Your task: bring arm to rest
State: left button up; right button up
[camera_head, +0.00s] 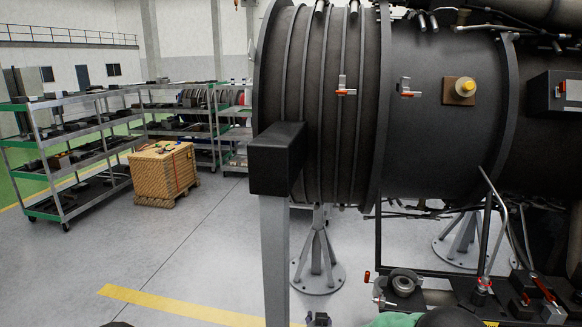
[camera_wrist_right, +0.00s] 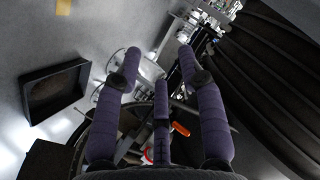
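My right gripper (camera_wrist_right: 160,62) shows in the right wrist view with its three dark purple fingers spread apart. Nothing is held between the fingers. An orange-handled item (camera_wrist_right: 181,129) and a red and white piece (camera_wrist_right: 148,155) show behind the fingers, apart from them as far as I can see. My left gripper does not show in either view. A dark rounded shape (camera_head: 448,317) and a green one (camera_head: 395,320) are cut off by the bottom edge of the head view; I cannot tell what they are.
A large dark turbofan (camera_head: 430,130) fills the right side; its ribbed casing also shows in the wrist view (camera_wrist_right: 270,90). A grey post with a black box (camera_head: 277,158) stands before it. A tool cart (camera_head: 520,297) is at lower right. Shelves (camera_head: 90,150) and a wooden crate (camera_head: 163,173) stand left.

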jog(key=s+d+f+n+g+y+b, duration=0.15)
jog(key=s+f, duration=0.25)
jog(key=f, duration=0.4)
jog(key=s+f+n+g+b, duration=0.15)
jog(key=s+f, duration=0.25)
jog(key=f, duration=0.4)
jog(key=s+f+g+y+b, duration=0.1)
jog(key=s+f+g+b, duration=0.1)
jog(key=s+f, duration=0.4)
jog(key=s+f+n+g+y+b, duration=0.1)
jog(key=s+f+g+b, duration=0.1)
jog(key=s+f+g, duration=0.2)
jog(key=s+f+g+y+b, duration=0.1)
jog(key=s+f+g, duration=0.2)
jog(key=s+f, duration=0.6)
jog(key=s, duration=0.9)
jog(key=shift+d+f+n+b, duration=0.15)
jog(key=shift+f+n+b, duration=0.15)
jog(key=shift+n+b, duration=0.1)
